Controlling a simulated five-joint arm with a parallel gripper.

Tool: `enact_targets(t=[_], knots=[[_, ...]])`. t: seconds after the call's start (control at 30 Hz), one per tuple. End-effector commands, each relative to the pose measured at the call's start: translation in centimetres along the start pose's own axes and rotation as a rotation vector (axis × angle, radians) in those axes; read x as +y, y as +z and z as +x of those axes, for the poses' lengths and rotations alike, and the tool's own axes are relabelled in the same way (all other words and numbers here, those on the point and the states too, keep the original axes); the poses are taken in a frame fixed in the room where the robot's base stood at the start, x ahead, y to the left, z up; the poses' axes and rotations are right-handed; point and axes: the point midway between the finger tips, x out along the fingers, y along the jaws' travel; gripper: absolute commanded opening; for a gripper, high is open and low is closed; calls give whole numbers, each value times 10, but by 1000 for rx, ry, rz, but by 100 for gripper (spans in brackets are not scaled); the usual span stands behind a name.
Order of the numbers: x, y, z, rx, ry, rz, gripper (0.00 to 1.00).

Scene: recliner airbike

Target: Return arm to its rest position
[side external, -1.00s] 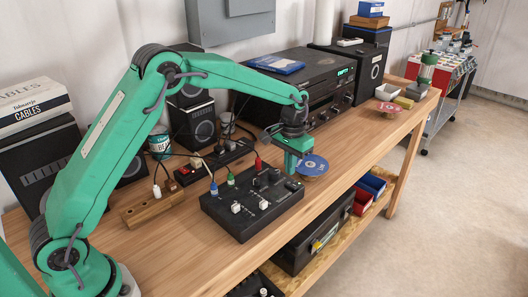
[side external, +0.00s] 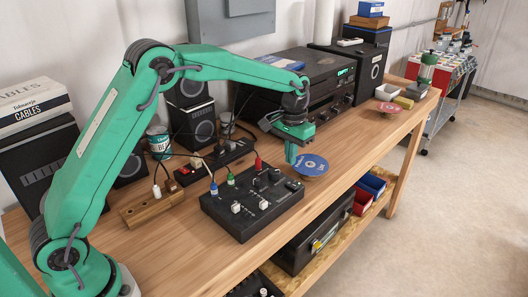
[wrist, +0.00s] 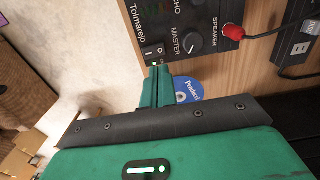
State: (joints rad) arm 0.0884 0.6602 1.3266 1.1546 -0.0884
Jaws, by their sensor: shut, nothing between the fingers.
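My gripper (side external: 291,153) is a green pair of jaws pointing down, shut and empty. It hangs just above the back right corner of the black mixer (side external: 252,203), beside a spool with a blue label (side external: 313,165). In the wrist view my gripper (wrist: 157,70) is shut, with the mixer's panel (wrist: 175,30) past its tips. The blue label (wrist: 188,90) is partly hidden behind the gripper there.
A power strip (side external: 215,160) and a wooden block with plugs (side external: 151,206) lie left of the mixer. A black amplifier (side external: 325,75) and speakers (side external: 192,126) stand along the wall. A red-labelled spool (side external: 390,108) is farther right. Bare bench (side external: 345,140) lies between the spools.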

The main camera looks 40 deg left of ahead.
Motion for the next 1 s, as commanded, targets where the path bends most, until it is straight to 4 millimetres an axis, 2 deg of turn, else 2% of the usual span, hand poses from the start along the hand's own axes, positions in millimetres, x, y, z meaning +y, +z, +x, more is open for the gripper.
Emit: enact_targets(t=[0.23,0.47,0.7,1.0], knots=[[-2,7,-13,16,1,0,0],[-9,31,-48,63,5,-1,0],[-17,70,-88,127,8,-1,0],[-27,126,-124,206,11,-1,0]])
